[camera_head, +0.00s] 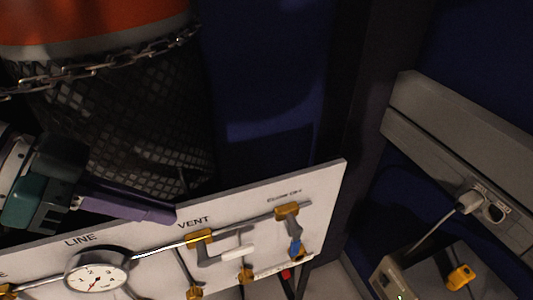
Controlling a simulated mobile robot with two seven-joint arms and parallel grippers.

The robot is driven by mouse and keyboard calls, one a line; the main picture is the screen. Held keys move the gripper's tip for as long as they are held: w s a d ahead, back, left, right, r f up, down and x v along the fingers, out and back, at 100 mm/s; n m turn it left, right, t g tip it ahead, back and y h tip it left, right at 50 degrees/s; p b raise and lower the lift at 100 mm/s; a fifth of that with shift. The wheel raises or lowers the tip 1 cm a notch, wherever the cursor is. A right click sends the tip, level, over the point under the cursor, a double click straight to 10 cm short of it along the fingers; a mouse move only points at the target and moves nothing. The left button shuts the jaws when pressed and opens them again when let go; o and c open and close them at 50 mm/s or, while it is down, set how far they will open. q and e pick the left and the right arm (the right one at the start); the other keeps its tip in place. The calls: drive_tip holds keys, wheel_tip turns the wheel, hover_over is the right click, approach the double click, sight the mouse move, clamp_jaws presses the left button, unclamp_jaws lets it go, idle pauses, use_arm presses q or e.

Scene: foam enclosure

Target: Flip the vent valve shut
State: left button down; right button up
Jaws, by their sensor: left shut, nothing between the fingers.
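The white panel (325,190) carries a horizontal pipe with brass fittings. Under the printed word VENT sits the brass vent valve (200,236). A grey lever with a pale grip (238,252) reaches right from near this valve, roughly along the pipe. My left gripper (172,214) comes in from the left with its purple fingers shut and empty. Its tips show just above and left of the VENT label, near the panel's top edge; I cannot tell whether they touch it. My right gripper is out of view.
A round gauge (97,271) sits left of the vent valve under LINE. Another brass valve (287,211) with a blue handle (295,248) is to its right. A chained orange cylinder (90,22) in mesh stands behind. A grey rail with a plugged cable (468,201) is at right.

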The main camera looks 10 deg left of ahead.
use_arm(q)
drive_tip(key=shift+s, duration=0.1)
hover_over(245, 246)
drive_tip(key=s+a, duration=0.2)
drive_tip(key=a, duration=0.1)
drive_tip(key=f, duration=0.6)
drive_tip(key=shift+d+f, duration=0.2)
drive_tip(key=shift+f, duration=0.1)
wheel_tip(245, 246, down, 4)
drive_tip(key=shift+w+d+f+b, duration=0.15)
drive_tip(key=shift+f+b, duration=0.05)
drive_tip(key=shift+b, duration=0.5)
